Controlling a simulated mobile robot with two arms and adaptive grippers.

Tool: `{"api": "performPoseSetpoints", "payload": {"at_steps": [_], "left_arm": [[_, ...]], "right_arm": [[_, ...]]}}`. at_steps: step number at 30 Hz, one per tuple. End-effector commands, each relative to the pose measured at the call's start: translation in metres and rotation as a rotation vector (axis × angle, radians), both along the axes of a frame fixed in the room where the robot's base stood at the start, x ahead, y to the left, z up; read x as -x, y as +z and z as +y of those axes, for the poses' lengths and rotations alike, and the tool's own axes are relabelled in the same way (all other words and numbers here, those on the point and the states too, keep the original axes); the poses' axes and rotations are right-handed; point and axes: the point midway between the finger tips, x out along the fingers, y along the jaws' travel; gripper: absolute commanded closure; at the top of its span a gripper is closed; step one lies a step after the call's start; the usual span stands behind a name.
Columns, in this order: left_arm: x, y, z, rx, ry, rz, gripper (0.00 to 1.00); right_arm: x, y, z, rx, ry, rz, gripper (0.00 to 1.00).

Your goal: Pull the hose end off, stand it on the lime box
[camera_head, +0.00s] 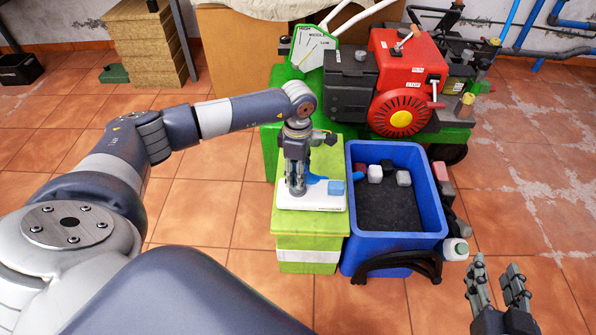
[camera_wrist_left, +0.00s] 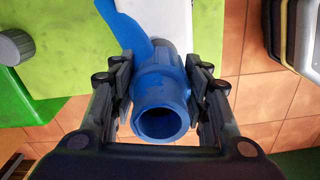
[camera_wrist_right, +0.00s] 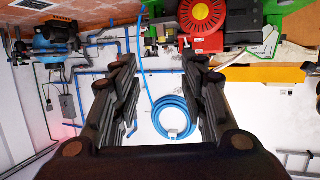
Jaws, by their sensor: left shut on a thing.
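The lime box (camera_head: 310,227) stands left of the blue crate, with a white plate (camera_head: 315,203) on top. My left gripper (camera_head: 296,189) points down over the plate. In the left wrist view it is shut on the blue hose end (camera_wrist_left: 163,95), a short tube with its open mouth towards the camera. A grey round part shows behind the tube; I cannot tell whether they are still joined. A blue flat piece and a light blue block (camera_head: 337,187) lie on the plate. My right gripper (camera_head: 496,264) is open and empty at the lower right.
A blue crate (camera_head: 362,262) with a few small blocks stands close right of the lime box. A red and green engine machine (camera_head: 408,65) stands behind. A white-capped container (camera_head: 455,249) is beside the crate.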

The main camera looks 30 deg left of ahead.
Motion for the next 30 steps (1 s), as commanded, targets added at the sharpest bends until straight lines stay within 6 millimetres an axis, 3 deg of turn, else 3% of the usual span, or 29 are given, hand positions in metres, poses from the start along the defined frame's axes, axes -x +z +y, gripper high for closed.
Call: {"api": "performPoseSetpoints", "payload": {"at_steps": [30], "left_arm": [[0.000,0.011,0.000,0.000,0.000,-0.001,0.85]], "right_arm": [[0.022,-0.035,-0.012,0.047,-0.016,0.191,0.60]]}}
